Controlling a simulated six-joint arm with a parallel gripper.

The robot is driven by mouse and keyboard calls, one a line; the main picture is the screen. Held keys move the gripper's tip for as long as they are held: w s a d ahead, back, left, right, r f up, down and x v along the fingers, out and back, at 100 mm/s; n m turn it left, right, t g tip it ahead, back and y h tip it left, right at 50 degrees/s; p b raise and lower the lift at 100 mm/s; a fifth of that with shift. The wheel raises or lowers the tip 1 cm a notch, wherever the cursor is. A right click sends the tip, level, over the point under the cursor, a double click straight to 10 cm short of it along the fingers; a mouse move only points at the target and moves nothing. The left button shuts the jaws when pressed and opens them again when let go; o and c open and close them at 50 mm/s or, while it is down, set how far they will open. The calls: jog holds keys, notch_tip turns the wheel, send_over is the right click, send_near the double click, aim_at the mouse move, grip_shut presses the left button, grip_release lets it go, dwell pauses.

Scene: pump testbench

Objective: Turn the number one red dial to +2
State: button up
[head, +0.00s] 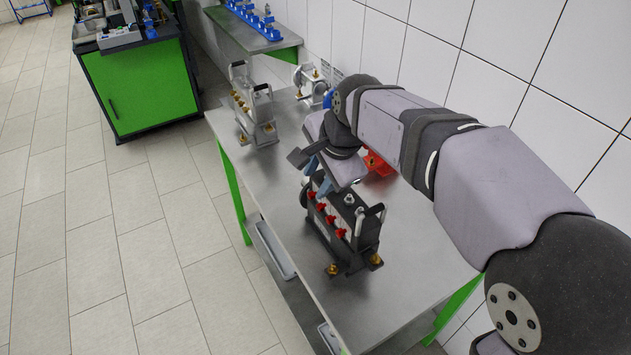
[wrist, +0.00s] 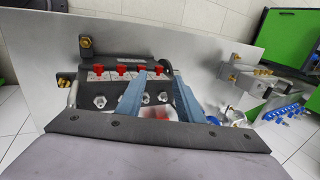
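In the wrist view the red dials (wrist: 123,70) sit in a row on pale plates. The numbers are too small to read, so I cannot tell which dial is number one. My gripper (head: 311,172) is above the far end of the unit. In the wrist view my gripper (wrist: 160,76) has two blue fingers standing apart with nothing held between them. The fingertips overlap the dial row's right part; contact is not clear.
The steel table (head: 400,290) runs along a white tiled wall. A grey pump unit (head: 255,115) stands farther back on it. A red part (head: 378,165) lies partly behind my arm. A green cabinet (head: 140,88) stands at the back left. The table's front is clear.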

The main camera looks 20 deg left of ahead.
jog(key=s+a+f+n+g+h, duration=0.25)
jog(key=s+a+f+n, duration=0.35)
jog(key=s+a+f, duration=0.95)
jog(key=s+d+f+n+t+h, duration=0.1)
jog(key=s+d+f+n+h, duration=0.1)
jog(key=s+f+n+h, duration=0.25)
jog(key=w+d+r+n+t+h, duration=0.1)
jog(key=w+d+n+t, duration=0.35)
jog(key=w+n, duration=0.4)
jog(key=w+r+n+t+h, duration=0.1)
jog(key=w+r+n+t, duration=0.2)
jog(key=r+n, duration=0.2)
jog(key=w+d+r+n+t+h, duration=0.1)
jog(key=w+r+n+t+h, duration=0.1)
jog(key=r+n, duration=0.3)
notch_tip(320, 180, up, 3)
jog(key=shift+w+d+f+n+t+b, duration=0.2)
jog(key=shift+w+d+n+t+b, duration=0.15)
jog(key=shift+w+t, duration=0.35)
jog(key=shift+w, duration=0.15)
